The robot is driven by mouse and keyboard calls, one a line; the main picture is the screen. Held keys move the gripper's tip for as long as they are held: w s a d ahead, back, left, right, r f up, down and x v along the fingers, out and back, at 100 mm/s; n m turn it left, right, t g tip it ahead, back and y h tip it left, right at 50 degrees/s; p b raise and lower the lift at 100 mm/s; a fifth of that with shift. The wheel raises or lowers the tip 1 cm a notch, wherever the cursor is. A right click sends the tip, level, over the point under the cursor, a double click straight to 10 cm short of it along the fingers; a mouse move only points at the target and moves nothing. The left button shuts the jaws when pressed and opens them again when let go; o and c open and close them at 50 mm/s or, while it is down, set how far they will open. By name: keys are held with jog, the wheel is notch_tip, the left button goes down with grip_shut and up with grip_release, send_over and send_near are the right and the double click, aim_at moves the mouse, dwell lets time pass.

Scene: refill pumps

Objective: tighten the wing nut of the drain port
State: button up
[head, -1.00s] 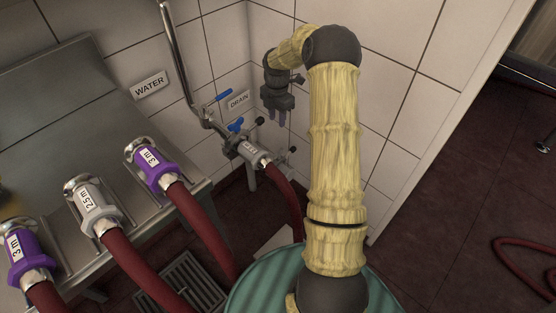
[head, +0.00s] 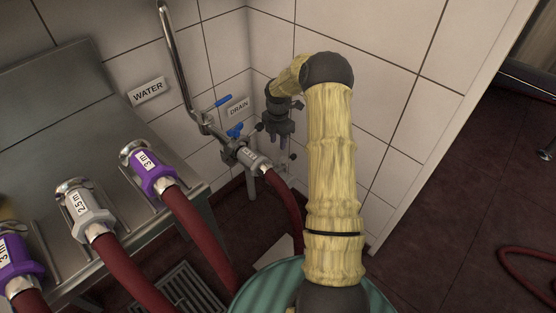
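The drain port (head: 230,150) is a metal fitting on the tiled wall, below the DRAIN label (head: 238,107). A hose with a grey-white coupling (head: 251,159) is joined to it. Small dark knobs stick out around the coupling, one at its upper right (head: 259,127). I cannot tell which is the wing nut, as they are small and partly covered. My gripper (head: 278,143) points down just right of the coupling, close to the knobs. Its two fingers look apart with nothing visible between them. I cannot tell whether they touch a knob.
A blue-handled valve (head: 235,130) sits above the port, beside a steel pipe (head: 180,70). Left is a metal bench (head: 50,120) with purple-collared (head: 150,172) and grey-collared (head: 88,210) hoses. A green round container (head: 255,295) stands below my arm. A floor grate (head: 180,290) lies nearby.

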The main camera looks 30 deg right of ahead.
aim_at(278, 159)
notch_tip(278, 159, down, 10)
jog(key=shift+r+b, duration=0.2)
jog(key=shift+b, duration=0.95)
grip_shut()
